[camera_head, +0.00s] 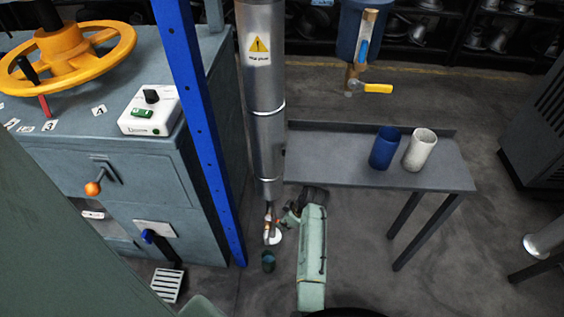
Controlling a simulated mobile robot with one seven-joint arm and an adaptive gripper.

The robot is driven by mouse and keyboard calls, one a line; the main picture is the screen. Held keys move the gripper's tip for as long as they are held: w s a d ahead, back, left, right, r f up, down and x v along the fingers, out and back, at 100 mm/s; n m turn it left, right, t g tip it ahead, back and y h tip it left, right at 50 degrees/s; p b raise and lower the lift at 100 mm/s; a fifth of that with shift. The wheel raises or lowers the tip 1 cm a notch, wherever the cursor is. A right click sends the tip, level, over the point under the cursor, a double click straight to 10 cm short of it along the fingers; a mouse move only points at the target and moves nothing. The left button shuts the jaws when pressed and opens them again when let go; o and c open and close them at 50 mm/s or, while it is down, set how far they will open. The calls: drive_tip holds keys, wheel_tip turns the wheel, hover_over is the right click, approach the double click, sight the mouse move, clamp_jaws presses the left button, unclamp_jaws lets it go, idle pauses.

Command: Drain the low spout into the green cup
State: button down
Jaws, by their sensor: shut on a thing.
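The low spout (268,222) hangs at the bottom of the tall silver pipe (262,100). The green cup (268,261), dark teal and small, stands upright on the floor just below the spout. What is inside it cannot be made out. My gripper (284,217) reaches in from the right and is shut at the spout's valve, with its fingertips small and partly hidden. What the fingers grasp appears to be the valve handle, but its exact position is not clear. A small white round patch (276,238) shows between the spout and the cup.
A grey bench (330,165) behind my arm holds a blue cup (384,148) and a white cup (420,150). A yellow-handled tap (376,88) hangs above. A blue post (200,120) and a grey cabinet (130,175) stand left.

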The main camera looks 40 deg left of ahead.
drive_tip(key=shift+w+a+n+g+h+b, duration=0.25)
drive_tip(key=shift+w+n+b, duration=0.3)
drive_tip(key=shift+n, duration=0.3)
drive_tip(key=shift+w+a+n+g+b, duration=0.1)
drive_tip(key=shift+w+n+g+b, duration=0.3)
drive_tip(key=shift+n+b, duration=0.35)
drive_tip(key=shift+w+a+n+g+h+b, duration=0.15)
drive_tip(key=shift+w+a+n+g+b, duration=0.1)
drive_tip(key=shift+w+n+b, duration=0.5)
drive_tip(key=shift+s+n, duration=0.2)
drive_tip(key=shift+n, duration=0.05)
drive_tip(key=c, duration=1.6)
unclamp_jaws()
drive_tip(key=shift+o, duration=0.2)
drive_tip(key=w+d+r, duration=0.1)
drive_tip(key=w+d, duration=0.5)
drive_tip(key=d, duration=0.4)
drive_tip(key=shift+w+d, duration=0.3)
drive_tip(key=shift+w, duration=0.05)
